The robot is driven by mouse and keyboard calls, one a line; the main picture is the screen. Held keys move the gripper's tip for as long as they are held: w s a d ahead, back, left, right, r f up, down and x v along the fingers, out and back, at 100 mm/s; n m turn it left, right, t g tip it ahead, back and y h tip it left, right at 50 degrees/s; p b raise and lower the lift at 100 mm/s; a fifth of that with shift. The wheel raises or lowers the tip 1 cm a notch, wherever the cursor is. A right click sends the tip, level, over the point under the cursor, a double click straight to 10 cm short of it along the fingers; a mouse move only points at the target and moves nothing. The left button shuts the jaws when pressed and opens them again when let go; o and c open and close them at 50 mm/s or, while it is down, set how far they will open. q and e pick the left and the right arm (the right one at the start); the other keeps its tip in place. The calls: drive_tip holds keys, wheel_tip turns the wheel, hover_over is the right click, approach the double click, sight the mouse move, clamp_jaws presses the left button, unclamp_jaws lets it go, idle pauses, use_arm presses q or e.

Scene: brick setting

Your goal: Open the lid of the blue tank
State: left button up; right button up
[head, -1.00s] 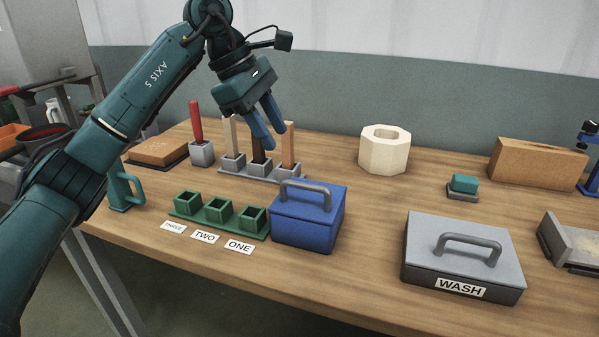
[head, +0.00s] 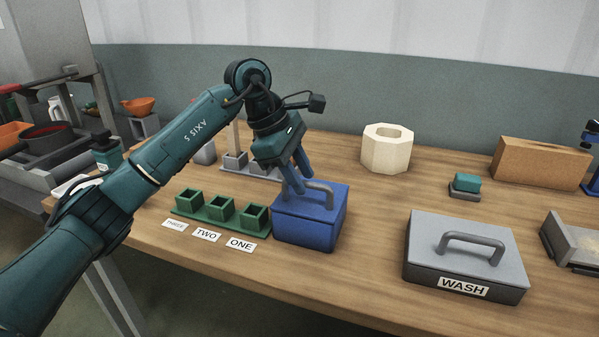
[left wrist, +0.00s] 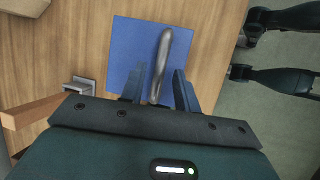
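The blue tank (head: 310,228) stands on the table with its lid (head: 330,198) closed and a grey arched handle (head: 318,187) on top. My left gripper (head: 299,186) is open just above the lid, its blue fingers pointing down at the handle's left end. In the left wrist view the grey handle (left wrist: 162,58) runs between the two open fingers (left wrist: 158,88), over the blue lid (left wrist: 128,50). I cannot tell whether the fingers touch the handle. My right gripper is not in view.
A green three-socket rack (head: 220,212) with labels stands close left of the tank. A grey lidded tank marked WASH (head: 464,262) stands to the right. A grey holder with wooden sticks (head: 236,160) is behind. A cream octagonal block (head: 386,150) stands at the back. Table between the tanks is clear.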

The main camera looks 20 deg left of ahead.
use_arm(q)
clamp_jaws()
drive_tip(key=shift+w+r, duration=0.1)
drive_tip(key=shift+r, duration=0.1)
idle(0.4)
